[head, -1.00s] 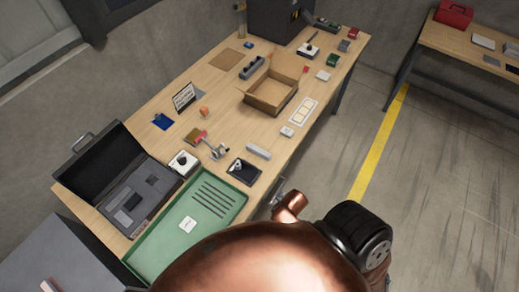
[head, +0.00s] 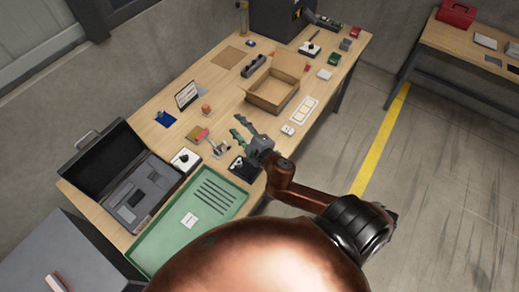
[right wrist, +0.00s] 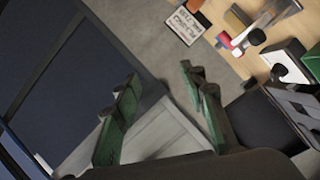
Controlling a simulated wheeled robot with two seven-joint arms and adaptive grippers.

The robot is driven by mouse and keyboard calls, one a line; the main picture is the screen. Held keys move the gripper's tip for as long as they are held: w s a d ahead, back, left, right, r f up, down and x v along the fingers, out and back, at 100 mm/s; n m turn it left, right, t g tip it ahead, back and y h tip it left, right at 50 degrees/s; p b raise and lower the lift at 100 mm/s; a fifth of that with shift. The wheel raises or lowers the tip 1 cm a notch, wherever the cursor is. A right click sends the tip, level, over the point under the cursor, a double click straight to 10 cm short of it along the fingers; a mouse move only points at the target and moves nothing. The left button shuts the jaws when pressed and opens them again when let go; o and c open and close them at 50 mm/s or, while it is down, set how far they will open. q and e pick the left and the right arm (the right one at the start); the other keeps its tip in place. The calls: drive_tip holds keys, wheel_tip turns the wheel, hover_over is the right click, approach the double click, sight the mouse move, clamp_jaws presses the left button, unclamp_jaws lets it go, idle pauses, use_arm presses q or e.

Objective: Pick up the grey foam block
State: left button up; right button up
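My right gripper (head: 237,126) is over the front part of the workbench, between the carton and the black tray. Its two green fingers are spread apart with nothing between them; the right wrist view also shows them open and empty (right wrist: 158,78). A light grey bar, which may be the grey foam block, lay on the bench here in the earlier head view; my gripper and wrist now cover that spot. Grey pieces also sit in the insert of the open black case (head: 138,200); I cannot tell whether one is the block. My left gripper is not in view.
An open cardboard carton (head: 273,88) stands beyond my gripper. A black tray (head: 243,170), a green tray (head: 170,258) and a small sign (head: 187,95) are on the workbench (head: 150,98). A second table (head: 433,40) stands at the far right.

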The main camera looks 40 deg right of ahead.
drive_tip(key=w+a+r+n+t+y, duration=0.2)
drive_tip(key=a+r+n+y, duration=0.2)
drive_tip(key=a+n, duration=0.15)
drive_tip(key=s+a+f+n+g+y, duration=0.2)
drive_tip(key=a+n+g+y, duration=0.5)
drive_tip(key=a+n, duration=0.55)
drive_tip(key=s+d+f+n+g+h, duration=0.2)
drive_tip(key=d+f+n, duration=0.2)
drive_tip(key=d+f, duration=0.2)
drive_tip(key=s+d+f+n+g+h, duration=0.1)
drive_tip(key=s+d+f+n+g, duration=0.15)
drive_tip(key=d+f+n, duration=0.3)
drive_tip(key=d+f+h, duration=0.1)
drive_tip(key=d, duration=0.4)
drive_tip(key=d+f+g+h, duration=0.1)
drive_tip(key=d+h, duration=0.1)
drive_tip(key=d, duration=0.2)
drive_tip(key=s+d+f+g+h, duration=0.1)
drive_tip(key=d+h, duration=0.1)
drive_tip(key=d, duration=0.3)
drive_tip(key=shift+d+f+n, duration=0.25)
drive_tip(key=shift+d+f, duration=0.05)
drive_tip(key=x, duration=0.4)
drive_tip(key=d+x, duration=0.1)
drive_tip(key=x, duration=0.1)
drive_tip(key=shift+w+f+p, duration=0.35)
drive_tip(key=shift+w+f, duration=0.15)
drive_tip(key=shift+f, duration=0.3)
